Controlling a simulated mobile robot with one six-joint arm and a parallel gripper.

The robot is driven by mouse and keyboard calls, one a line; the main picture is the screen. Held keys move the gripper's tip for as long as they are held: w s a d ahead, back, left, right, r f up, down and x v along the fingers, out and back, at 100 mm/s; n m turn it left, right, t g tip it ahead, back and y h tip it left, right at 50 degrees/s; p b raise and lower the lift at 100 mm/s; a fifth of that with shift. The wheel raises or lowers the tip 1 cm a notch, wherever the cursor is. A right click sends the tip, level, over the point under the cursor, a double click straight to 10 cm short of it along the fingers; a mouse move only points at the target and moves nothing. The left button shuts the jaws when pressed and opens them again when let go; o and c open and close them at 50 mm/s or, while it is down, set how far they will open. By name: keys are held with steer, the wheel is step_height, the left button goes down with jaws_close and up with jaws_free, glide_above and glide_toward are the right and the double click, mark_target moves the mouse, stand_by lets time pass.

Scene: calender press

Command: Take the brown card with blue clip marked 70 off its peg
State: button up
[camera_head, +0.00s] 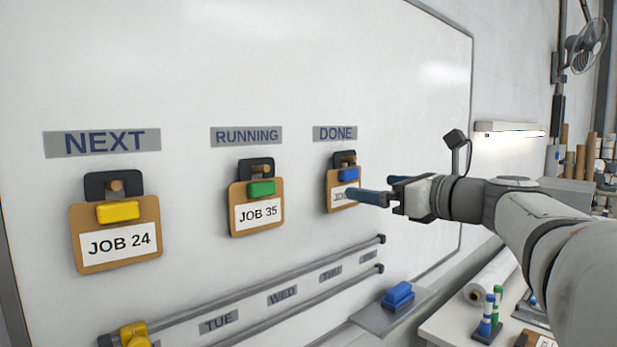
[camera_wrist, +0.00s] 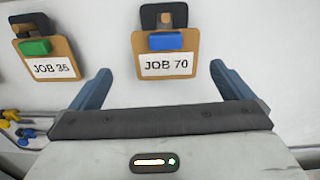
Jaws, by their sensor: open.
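The brown card with the blue clip (camera_head: 338,198) hangs on its peg under the DONE label on the whiteboard. In the wrist view this card (camera_wrist: 167,50) reads JOB 70, with the blue clip (camera_wrist: 168,41) above its white label. In the wrist view my gripper (camera_wrist: 161,77) is open, with one blue finger to each side of the card's lower part. The fingers are apart from the card, and nothing is between them and held.
A card with a green clip, JOB 35 (camera_head: 257,217), hangs to the left under RUNNING. A card with a yellow clip, JOB 24 (camera_head: 117,243), hangs under NEXT. Rails (camera_head: 260,290) run below the cards. A ledge holds a blue eraser-like block (camera_head: 398,295).

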mark_target(353, 173)
steer(key=w+a, duration=0.1)
steer(key=w, duration=0.1)
steer(key=w+a+r+p, duration=0.1)
steer(key=w, duration=0.1)
steer(key=w+a+p, duration=0.1)
steer(key=w, duration=0.1)
steer(key=shift+a+r, duration=0.15)
steer(key=shift+a, duration=0.05)
steer(key=shift+w+a+t, duration=0.3)
steer(key=shift+w, duration=0.1)
steer(key=c, duration=0.7)
steer(key=shift+s+d+r, duration=0.1)
steer(key=shift+r, duration=0.1)
steer(key=b+v, duration=0.3)
steer(key=v, duration=1.5)
steer(key=shift+r+p, duration=0.3)
steer(key=shift+r, duration=0.15)
